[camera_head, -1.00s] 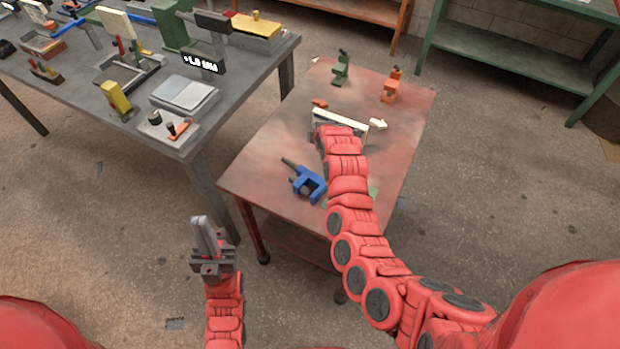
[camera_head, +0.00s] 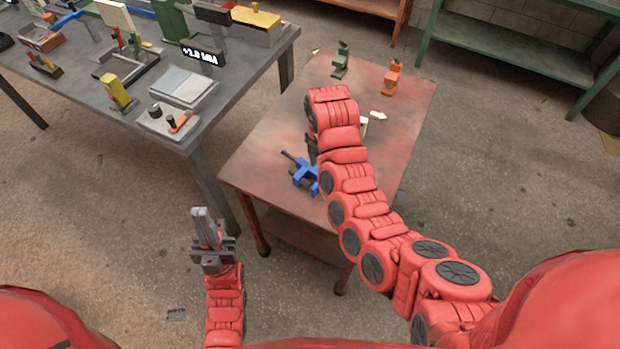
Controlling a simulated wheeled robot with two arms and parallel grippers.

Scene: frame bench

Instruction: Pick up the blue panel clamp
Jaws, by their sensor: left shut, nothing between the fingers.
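The blue panel clamp (camera_head: 301,175) lies on the reddish table, near its left side, with its dark handle pointing to the upper left. My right arm's red links cover the table's middle and hide the clamp's right side. A dark part of my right gripper (camera_head: 312,150) shows just above the clamp, under the wrist. Its fingertips are mostly hidden, so I cannot tell whether it touches the clamp. My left gripper (camera_head: 201,222) is shut and empty, low in front of the tables, away from the clamp.
The reddish table (camera_head: 262,150) also holds a green clamp (camera_head: 341,62) and an orange clamp (camera_head: 391,78) at the back. A white piece (camera_head: 377,115) shows beside my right arm. A grey bench (camera_head: 150,70) with several fixtures stands at the left.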

